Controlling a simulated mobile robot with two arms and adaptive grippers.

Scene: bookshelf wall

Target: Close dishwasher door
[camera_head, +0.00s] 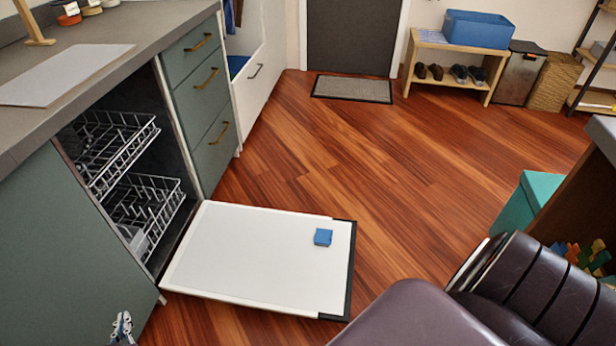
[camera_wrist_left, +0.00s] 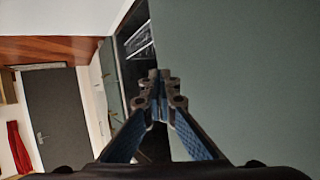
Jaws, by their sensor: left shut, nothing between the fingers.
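The dishwasher's two wire racks (camera_head: 112,145) sit inside the open cavity. My left gripper (camera_head: 122,322) is at the bottom left of the head view, in front of the green cabinet panel, left of the door and apart from it. In the left wrist view its fingers (camera_wrist_left: 162,88) are together and empty, beside the green panel (camera_wrist_left: 230,80). My right gripper is not in view.
Green drawers (camera_head: 200,90) stand beyond the dishwasher under a grey counter (camera_head: 130,25). Wooden floor (camera_head: 310,150) right of the door is clear. A teal box (camera_head: 527,205) and dark purple rounded forms occupy the right.

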